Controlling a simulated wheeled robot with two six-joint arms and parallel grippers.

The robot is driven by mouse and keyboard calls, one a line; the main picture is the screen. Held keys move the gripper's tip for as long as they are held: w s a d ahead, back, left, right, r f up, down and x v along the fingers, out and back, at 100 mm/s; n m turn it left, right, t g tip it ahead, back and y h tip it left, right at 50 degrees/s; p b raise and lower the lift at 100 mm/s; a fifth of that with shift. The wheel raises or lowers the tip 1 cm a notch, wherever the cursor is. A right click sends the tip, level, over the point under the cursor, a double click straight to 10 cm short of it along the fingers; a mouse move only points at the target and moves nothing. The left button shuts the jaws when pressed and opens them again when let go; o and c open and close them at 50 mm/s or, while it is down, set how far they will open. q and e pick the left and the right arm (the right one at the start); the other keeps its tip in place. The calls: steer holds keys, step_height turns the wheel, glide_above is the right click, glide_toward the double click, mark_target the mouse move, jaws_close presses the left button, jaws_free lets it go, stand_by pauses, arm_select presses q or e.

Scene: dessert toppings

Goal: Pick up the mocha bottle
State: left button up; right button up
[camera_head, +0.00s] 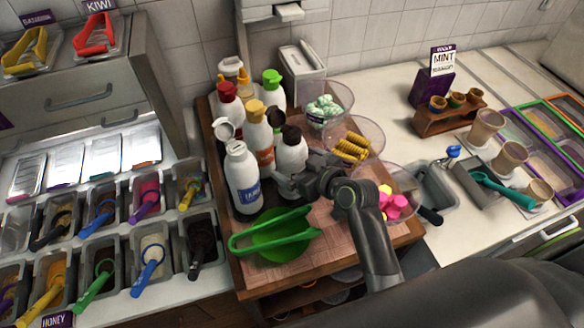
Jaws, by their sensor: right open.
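A white bottle with a dark brown cap (290,153) stands upright among other bottles on the wooden tray (240,284). Its label is hidden, so I cannot read whether it says mocha. My right gripper (287,184) is open and low at this bottle, covering its lower part. I cannot tell whether the fingers touch it. My left gripper is not in view.
A white bottle with an open cap (243,180) stands close left of the gripper. Yellow-capped (258,133), red-capped (228,103) and green-capped (272,90) bottles stand behind. Green tongs (278,232) lie in front; bowls of toppings (388,193) stand right.

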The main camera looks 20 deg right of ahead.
mark_target(292, 132)
steer(key=shift+x, duration=1)
steer(key=shift+c, duration=0.3)
steer(key=c, duration=0.9)
steer(key=shift+w+r, duration=0.1)
steer(key=shift+r, duration=0.1)
steer(key=shift+c, duration=0.4)
steer(key=o, duration=0.4)
step_height(292, 132, up, 9)
steer(key=shift+f+b, duration=0.15)
steer(key=shift+b, duration=0.3)
steer(key=shift+c, duration=0.2)
steer(key=shift+r, duration=0.65)
steer(key=c, duration=0.4)
steer(key=shift+o, duration=0.2)
